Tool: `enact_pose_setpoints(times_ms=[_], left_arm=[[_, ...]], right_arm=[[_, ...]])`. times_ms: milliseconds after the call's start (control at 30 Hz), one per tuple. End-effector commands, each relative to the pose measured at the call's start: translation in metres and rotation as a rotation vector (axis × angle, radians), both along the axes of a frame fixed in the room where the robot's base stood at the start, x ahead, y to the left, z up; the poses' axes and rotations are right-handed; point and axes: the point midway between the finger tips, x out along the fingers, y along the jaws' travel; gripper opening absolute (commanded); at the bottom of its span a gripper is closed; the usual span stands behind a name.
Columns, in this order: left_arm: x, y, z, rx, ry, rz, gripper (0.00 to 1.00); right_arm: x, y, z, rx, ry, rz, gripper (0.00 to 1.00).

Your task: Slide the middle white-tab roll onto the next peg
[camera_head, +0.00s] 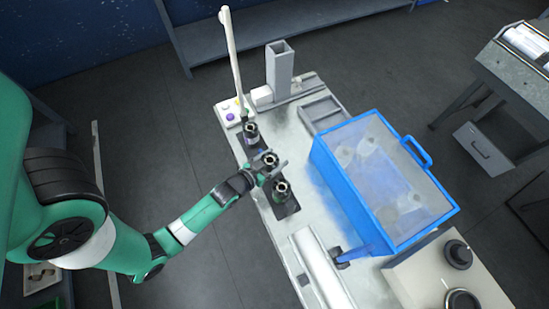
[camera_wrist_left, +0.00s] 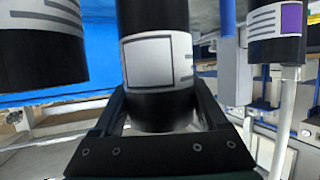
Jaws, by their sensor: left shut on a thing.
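Three dark rolls with hollow tops stand in a row along the table's left side in the head view: a far roll (camera_head: 250,130), the middle roll (camera_head: 269,158) and a near roll (camera_head: 282,188). My left gripper (camera_head: 270,172) reaches in from the left and is shut on the middle roll. In the left wrist view the middle roll (camera_wrist_left: 158,60) is black with a pale label bearing a plain whitish square, upright between the jaws (camera_wrist_left: 160,115). A roll with a purple patch (camera_wrist_left: 277,25) shows at right and another roll (camera_wrist_left: 40,45) at left. The pegs are mostly hidden.
A blue-framed clear cover (camera_head: 385,180) stands right of the rolls. A tall white pole (camera_head: 231,50) and a grey square post (camera_head: 279,65) rise behind them. A button panel (camera_head: 232,112) sits beside the far roll. Floor left of the table is mostly clear.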

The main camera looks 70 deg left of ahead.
Motion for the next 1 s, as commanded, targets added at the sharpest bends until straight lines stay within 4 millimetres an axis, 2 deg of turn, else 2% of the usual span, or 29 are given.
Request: enact_pose_setpoints(times_ms=[433, 767, 800, 900, 1000], left_arm=[[0.001, 0.000, -0.011, 0.001, -0.002, 0.000, 0.00], [0.001, 0.000, -0.012, 0.001, -0.003, 0.000, 0.00], [0.001, 0.000, -0.012, 0.001, -0.003, 0.000, 0.81], [0.000, 0.000, -0.012, 0.001, -0.002, 0.000, 0.99], [0.000, 0.000, -0.012, 0.000, -0.001, 0.000, 1.00]], right_arm=[[0.000, 0.000, -0.011, 0.000, 0.000, 0.000, 1.00], [0.000, 0.000, -0.011, 0.000, 0.000, 0.000, 1.00], [0.000, 0.000, -0.011, 0.000, 0.000, 0.000, 1.00], [0.000, 0.000, -0.011, 0.000, 0.000, 0.000, 1.00], [0.000, 0.000, -0.011, 0.000, 0.000, 0.000, 1.00]])
